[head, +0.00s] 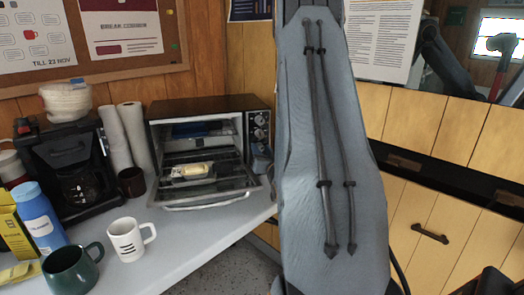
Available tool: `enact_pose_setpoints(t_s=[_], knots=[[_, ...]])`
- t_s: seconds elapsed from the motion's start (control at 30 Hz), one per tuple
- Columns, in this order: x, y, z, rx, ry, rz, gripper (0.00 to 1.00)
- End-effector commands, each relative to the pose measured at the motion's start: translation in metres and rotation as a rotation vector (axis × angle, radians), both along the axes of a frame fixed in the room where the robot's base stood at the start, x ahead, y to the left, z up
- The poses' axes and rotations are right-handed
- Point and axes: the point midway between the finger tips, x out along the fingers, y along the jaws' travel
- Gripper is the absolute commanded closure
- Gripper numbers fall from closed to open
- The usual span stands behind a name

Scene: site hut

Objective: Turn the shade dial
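A black and silver toaster oven (205,104) stands at the right end of the counter, with its front door lowered. Its right-hand panel carries an upper dial (259,119) and another dial (259,134) just below it. The labels are too small to read, so I cannot tell which is the shade dial.
A pale, yellowish item (192,170) lies inside the oven. A white mug (127,240), green mug (72,270), blue bottle (40,218), coffee maker (70,160) and paper rolls (122,140) crowd the counter's left. The counter (195,232) is bare before the oven.

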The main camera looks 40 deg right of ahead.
Motion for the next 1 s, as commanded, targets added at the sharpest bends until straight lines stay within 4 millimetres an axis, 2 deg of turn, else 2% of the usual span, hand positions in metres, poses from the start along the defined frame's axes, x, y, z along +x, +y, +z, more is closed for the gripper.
enact_pose_setpoints(t_s=[0.03,0.17,0.37,0.73,1.0], knots=[[-0.0001,0.0,0.0001,0.0,0.0,0.0,0.77],[-0.0002,-0.0001,0.0002,0.0,0.0,0.0,0.99],[0.0,-0.0001,0.0,-0.046,0.02,0.0,1.0],[0.0004,0.0003,0.0002,-0.331,0.148,-0.002,1.0],[0.0002,0.0004,0.0011,-0.36,0.162,-0.001,1.0]])
